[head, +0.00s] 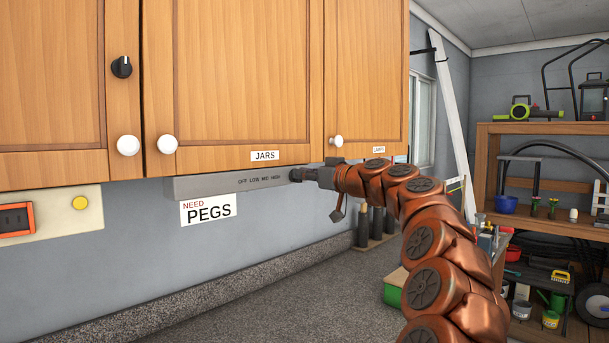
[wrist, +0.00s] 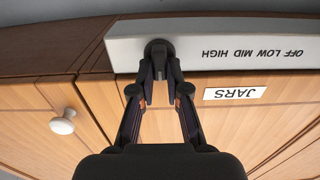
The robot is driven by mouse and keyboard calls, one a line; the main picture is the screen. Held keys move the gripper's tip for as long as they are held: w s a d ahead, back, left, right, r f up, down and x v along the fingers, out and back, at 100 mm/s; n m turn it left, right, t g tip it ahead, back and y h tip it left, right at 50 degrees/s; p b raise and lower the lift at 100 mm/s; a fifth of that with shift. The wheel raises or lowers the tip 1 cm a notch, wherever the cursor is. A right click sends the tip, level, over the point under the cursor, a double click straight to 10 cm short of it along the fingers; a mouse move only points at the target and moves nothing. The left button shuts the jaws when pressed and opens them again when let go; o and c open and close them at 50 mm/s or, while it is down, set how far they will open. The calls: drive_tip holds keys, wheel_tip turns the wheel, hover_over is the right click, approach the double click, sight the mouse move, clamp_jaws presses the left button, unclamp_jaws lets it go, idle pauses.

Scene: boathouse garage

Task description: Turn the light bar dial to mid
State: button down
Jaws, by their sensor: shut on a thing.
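The light bar (head: 225,184) is a long grey strip under the wooden wall cabinets, printed OFF LOW MID HIGH. It also shows in the wrist view (wrist: 205,38), with its lettering upside down. The round dark dial (wrist: 157,46) is at one end of the bar, beside the HIGH end of the lettering. I cannot read which setting the dial points to.
A black knob (head: 121,67) sits on the cabinet frame, above white round door knobs (head: 127,145). A NEED PEGS sign (head: 208,209) hangs below the bar. The grey counter (head: 255,285) is clear in front. Wooden shelves (head: 540,130) with tools stand at right.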

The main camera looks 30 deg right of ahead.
drive_tip(key=shift+m, duration=0.4)
drive_tip(key=m+p, duration=0.3)
drive_tip(key=m, duration=0.3)
drive_tip(key=m+p, duration=0.3)
drive_tip(key=m, duration=0.3)
drive_tip(key=d+m+p, duration=0.1)
drive_tip(key=m+p, duration=0.3)
drive_tip(key=m, duration=0.2)
drive_tip(key=shift+f+m, duration=0.35)
drive_tip(key=shift+m, duration=0.05)
drive_tip(key=shift+f, duration=0.1)
drive_tip(key=c, duration=1.2)
unclamp_jaws()
drive_tip(key=shift+o, duration=0.2)
